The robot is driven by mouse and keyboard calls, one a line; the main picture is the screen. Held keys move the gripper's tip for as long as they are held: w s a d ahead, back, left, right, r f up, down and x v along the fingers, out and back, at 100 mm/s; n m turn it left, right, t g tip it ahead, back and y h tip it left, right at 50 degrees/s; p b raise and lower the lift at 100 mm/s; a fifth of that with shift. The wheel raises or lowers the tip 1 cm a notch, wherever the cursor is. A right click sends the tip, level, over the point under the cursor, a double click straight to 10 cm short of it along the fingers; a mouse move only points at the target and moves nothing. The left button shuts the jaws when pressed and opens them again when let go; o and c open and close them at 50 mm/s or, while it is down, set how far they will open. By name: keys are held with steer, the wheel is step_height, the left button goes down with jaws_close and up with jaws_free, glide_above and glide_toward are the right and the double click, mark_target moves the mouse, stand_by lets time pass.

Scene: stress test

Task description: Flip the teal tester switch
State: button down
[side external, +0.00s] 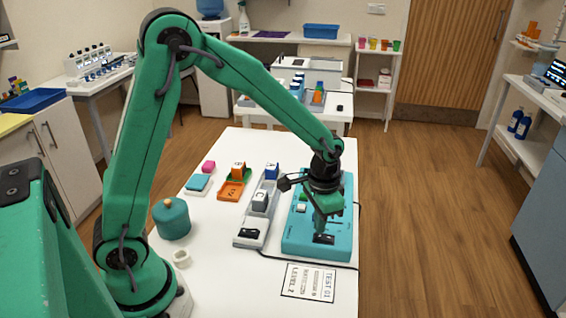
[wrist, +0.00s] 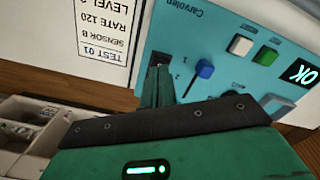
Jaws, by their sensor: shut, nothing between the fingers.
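The teal tester (side external: 298,240) lies at the right side of the white table. My gripper (side external: 321,231) is shut and empty, pointing down at the switch. In the wrist view its fingertips (wrist: 158,74) overlap the switch's lower part. I cannot tell contact or the switch's position.
A printed sheet (side external: 309,281) lies in front of the tester. A grey unit with a block marked C (side external: 260,201) stands left of it.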

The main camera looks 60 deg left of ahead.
steer(key=shift+f, duration=0.95)
stand_by(1.1)
steer(key=shift+r, duration=0.1)
steer(key=shift+r, duration=3.4)
steer(key=shift+r, duration=0.15)
steer(key=s+a+r+n+t, duration=0.1)
steer(key=s+a+r+t, duration=0.1)
steer(key=s+r, duration=0.4)
steer(key=s+a+r+n+t, duration=0.2)
steer(key=s+r, duration=0.4)
steer(key=s, duration=0.5)
steer(key=shift+a+t, duration=0.8)
steer(key=shift+a, duration=0.2)
